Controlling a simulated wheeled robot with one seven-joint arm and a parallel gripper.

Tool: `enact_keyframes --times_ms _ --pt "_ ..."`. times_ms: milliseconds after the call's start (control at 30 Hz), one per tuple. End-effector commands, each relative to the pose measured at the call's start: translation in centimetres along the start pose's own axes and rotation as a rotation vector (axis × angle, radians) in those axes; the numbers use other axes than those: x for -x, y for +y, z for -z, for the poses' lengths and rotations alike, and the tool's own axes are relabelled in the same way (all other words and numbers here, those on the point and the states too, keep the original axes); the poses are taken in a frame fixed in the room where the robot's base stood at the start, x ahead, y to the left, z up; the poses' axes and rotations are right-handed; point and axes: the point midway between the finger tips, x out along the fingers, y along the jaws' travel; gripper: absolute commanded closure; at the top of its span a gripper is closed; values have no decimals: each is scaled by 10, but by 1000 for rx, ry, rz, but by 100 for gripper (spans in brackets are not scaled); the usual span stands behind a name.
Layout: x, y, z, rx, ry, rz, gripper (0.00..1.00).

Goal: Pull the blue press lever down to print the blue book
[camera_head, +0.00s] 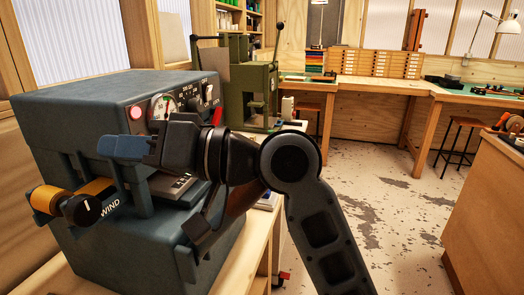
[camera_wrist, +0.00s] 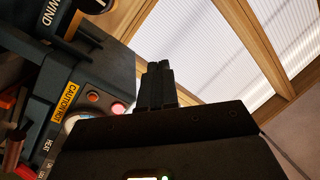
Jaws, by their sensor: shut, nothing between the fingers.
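The blue-grey foil press (camera_head: 85,100) fills the left of the head view. Its front has a gauge (camera_head: 163,107), switches and a red light (camera_head: 135,113). My gripper (camera_head: 150,150) is shut in front of it, pointing left. I cannot make out a blue book.
A yellow foil roll with a black WIND knob (camera_head: 83,210) juts from the press's lower left. A green press (camera_head: 240,85) with black-knobbed handles stands behind. Wooden benches (camera_head: 365,92) line the back and right. The scuffed floor (camera_head: 390,200) between them is open.

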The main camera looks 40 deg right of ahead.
Motion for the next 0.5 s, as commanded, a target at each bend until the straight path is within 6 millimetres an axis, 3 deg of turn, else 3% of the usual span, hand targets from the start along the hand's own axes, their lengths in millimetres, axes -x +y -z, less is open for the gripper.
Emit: enact_keyframes --times_ms 133,500 --pt "-3 -16 18 65 -98 28 100" --pt "7 -45 42 234 -400 12 100"
